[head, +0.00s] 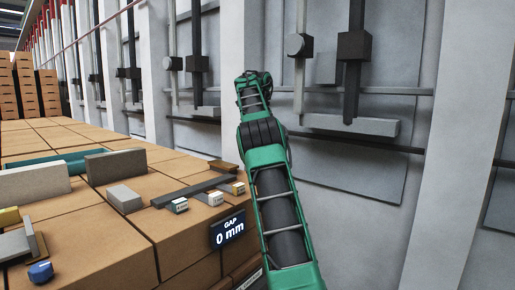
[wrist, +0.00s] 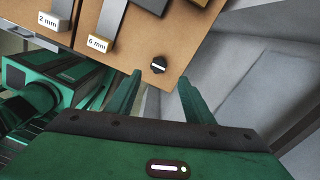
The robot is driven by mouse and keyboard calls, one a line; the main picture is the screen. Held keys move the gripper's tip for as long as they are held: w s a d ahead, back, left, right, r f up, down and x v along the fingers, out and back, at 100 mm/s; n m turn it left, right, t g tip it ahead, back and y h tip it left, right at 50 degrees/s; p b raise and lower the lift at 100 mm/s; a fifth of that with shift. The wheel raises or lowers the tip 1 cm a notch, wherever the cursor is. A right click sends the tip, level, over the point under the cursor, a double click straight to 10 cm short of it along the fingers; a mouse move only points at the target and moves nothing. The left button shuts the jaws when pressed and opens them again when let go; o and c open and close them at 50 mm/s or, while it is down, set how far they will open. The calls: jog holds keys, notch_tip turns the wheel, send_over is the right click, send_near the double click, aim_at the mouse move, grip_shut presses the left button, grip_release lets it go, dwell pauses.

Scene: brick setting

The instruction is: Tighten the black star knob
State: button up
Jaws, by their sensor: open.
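The black star knob (wrist: 157,66) shows in the wrist view, near the lower corner of a tan brown surface, with a white line across its face. My gripper (wrist: 161,76) is open, its two green fingers apart on either side of the knob in that picture. I cannot tell how far the fingertips are from the knob, and no contact shows. In the head view my green arm reaches up and away, and neither the knob nor the fingertips can be made out there.
A sign (head: 229,230) reading "GAP 0 mm" is on the brown block stack's side. Small labelled tabs (head: 216,199), grey bricks (head: 116,164) and a blue knob (head: 40,271) are on top. The wrist view shows tags "2 mm" (wrist: 48,21) and "6 mm" (wrist: 97,43). A grey wall stands right.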

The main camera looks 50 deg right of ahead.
jog(key=shift+r, duration=0.85)
jog(key=s+a+f+n, duration=0.2)
jog(key=s+a+n, duration=0.35)
jog(key=s, duration=0.25)
jog(key=s+a+f+n, duration=0.1)
jog(key=s+a+n, duration=0.45)
jog(key=s, duration=0.25)
jog(key=s+a+f+n, duration=1.4)
jog(key=s+a+f, duration=0.5)
jog(key=s+f, duration=0.1)
jog(key=shift+s+a+f, duration=0.25)
jog(key=shift+s+a, duration=0.1)
jog(key=shift+s, duration=0.2)
